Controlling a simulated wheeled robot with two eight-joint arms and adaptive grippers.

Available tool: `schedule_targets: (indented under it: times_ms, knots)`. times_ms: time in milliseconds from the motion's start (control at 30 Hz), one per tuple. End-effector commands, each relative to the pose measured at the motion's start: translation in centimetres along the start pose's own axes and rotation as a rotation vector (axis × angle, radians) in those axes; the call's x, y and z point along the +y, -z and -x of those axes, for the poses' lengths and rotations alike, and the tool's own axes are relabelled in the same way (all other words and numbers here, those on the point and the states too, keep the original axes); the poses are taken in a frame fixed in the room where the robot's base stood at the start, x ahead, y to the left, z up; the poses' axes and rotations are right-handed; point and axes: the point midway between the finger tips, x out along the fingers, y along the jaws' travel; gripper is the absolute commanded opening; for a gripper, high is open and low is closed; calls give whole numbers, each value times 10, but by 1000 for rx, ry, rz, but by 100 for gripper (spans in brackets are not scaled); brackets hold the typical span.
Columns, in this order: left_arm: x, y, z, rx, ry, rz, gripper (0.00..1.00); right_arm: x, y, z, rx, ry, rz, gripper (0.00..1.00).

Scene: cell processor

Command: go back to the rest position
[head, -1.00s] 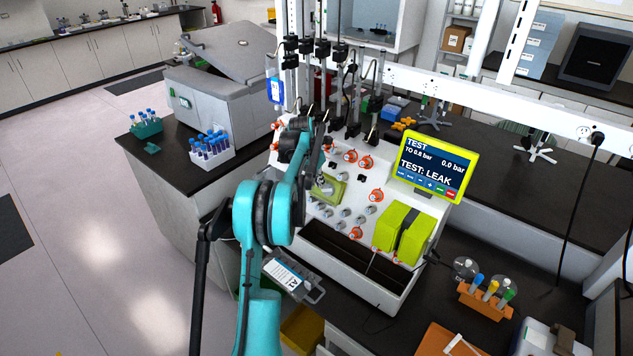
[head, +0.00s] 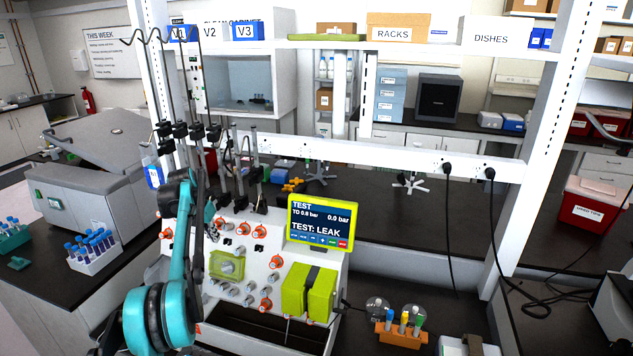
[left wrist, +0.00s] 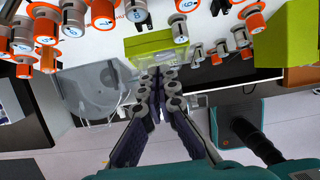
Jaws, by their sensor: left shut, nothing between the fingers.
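My teal left arm hides part of the processor's left side. My right gripper is not in view.
The screen (head: 320,223) reads "TEST: LEAK". A tube rack (head: 96,256) stands on the bench at left, beside a grey centrifuge-like machine (head: 85,185). An orange rack (head: 402,336) and flasks stand at front right. A white shelf frame (head: 400,153) runs behind the processor.

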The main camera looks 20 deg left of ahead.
Motion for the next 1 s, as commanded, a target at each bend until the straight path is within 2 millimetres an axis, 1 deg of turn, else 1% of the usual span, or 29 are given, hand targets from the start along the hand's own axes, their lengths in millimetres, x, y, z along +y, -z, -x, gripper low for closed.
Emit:
schedule_targets:
  times_ms: [67, 133, 167, 233, 267, 367, 400, 467, 500, 567, 600, 667, 700, 767, 800, 867, 900, 967, 1000]
  knots:
    - [-1, 0, 0, 0, 0, -6, 0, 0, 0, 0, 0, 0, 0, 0]
    - [-8, 0, 2, -2, -2, -42, 0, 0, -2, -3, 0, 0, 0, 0]
    - [-14, 0, 4, -4, -3, -73, 0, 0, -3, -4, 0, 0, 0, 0]
    - [-33, 0, 10, -10, -7, -180, 0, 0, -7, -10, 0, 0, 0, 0]
    - [-44, 1, 13, -14, -11, -242, 0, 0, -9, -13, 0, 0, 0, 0]
    - [-89, 9, 26, -28, -29, -502, 0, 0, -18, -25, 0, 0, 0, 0]
    - [-108, 15, 31, -34, -38, -618, 0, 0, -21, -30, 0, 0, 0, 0]
    - [-137, 27, 38, -43, -51, -790, 0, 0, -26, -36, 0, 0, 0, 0]
    - [-155, 36, 41, -47, -62, -905, 0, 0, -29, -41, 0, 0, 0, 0]
    - [-182, 53, 46, -54, -79, -1078, 0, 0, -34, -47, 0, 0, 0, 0]
    - [-200, 65, 48, -58, -91, -1192, 0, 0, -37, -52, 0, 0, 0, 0]
    - [-225, 86, 50, -64, -111, -1365, 0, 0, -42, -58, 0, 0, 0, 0]
    - [-241, 102, 49, -67, -125, -1481, 0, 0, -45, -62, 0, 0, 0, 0]
    - [-264, 126, 48, -71, -148, -1652, 0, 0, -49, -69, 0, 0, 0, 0]
    - [-279, 144, 45, -72, -164, -1766, 0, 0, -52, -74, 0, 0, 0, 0]
    - [-299, 172, 40, -74, -192, -1938, 0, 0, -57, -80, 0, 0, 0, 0]
    - [-311, 192, 35, -73, -211, -2052, 0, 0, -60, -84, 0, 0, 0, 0]
    - [-328, 222, 26, -72, -243, -2223, 0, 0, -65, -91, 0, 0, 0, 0]
    - [-338, 243, 18, -69, -265, -2336, 0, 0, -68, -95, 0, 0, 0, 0]
